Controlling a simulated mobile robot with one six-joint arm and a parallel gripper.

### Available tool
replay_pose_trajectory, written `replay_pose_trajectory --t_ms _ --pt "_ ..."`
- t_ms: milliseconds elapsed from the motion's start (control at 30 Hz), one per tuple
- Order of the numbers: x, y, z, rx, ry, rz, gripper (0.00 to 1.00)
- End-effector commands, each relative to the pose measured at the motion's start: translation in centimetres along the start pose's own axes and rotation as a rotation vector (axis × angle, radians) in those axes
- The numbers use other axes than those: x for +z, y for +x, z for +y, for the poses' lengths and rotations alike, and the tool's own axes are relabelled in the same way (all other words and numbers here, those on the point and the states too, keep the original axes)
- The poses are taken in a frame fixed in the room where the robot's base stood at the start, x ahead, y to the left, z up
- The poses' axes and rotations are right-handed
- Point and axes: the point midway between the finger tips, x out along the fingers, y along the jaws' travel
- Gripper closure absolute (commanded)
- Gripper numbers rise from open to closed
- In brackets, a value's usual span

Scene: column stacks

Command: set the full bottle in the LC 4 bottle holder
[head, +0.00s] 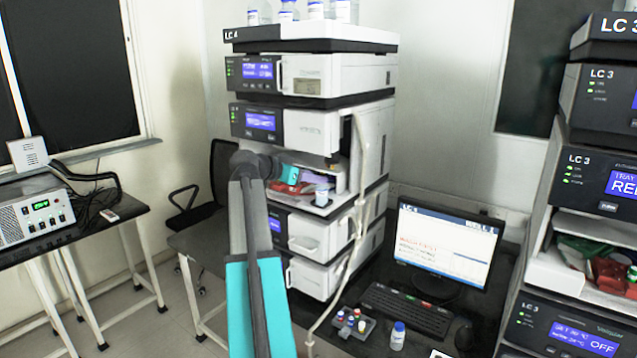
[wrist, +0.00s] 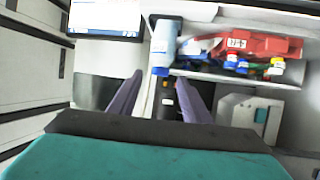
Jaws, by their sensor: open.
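The LC 4 stack (head: 310,75) stands mid-picture in the head view. Its top tray, the bottle holder (head: 330,36), bears several blue-capped bottles. A white bottle with a blue cap (head: 321,192) stands at the front of the stack's open bay. A pale bottle with a blue cap also shows in the wrist view (wrist: 163,45), beyond my fingertips. My gripper (wrist: 160,92) is open, its two fingers apart; no bottle is held between them. In the head view my gripper is at the open bay, its fingertips unclear. Which bottle is full I cannot tell.
Red items and small capped vials (wrist: 243,65) lie in the bay. A tube (head: 362,165) hangs down the stack's right front. A monitor (head: 445,245), a keyboard (head: 408,305), a vial rack (head: 355,324) and another blue-capped bottle (head: 397,337) are on the desk. The LC 3 stack (head: 600,130) is at right.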

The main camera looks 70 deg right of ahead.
Motion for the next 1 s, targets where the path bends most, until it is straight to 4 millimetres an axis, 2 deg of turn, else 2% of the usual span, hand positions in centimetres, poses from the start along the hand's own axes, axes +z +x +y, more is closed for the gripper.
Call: replay_pose_trajectory --t_ms 300,500,700,1000 --pt "0.2 -5.3 0.0 -0.003 0.001 0.001 0.56" --pt "0.1 -7.8 0.0 -0.002 0.0 0.0 0.56" --pt "0.1 -8.8 0.0 0.0 0.0 0.0 0.56" --pt "0.0 -8.9 0.0 0.0 0.0 0.0 0.56"
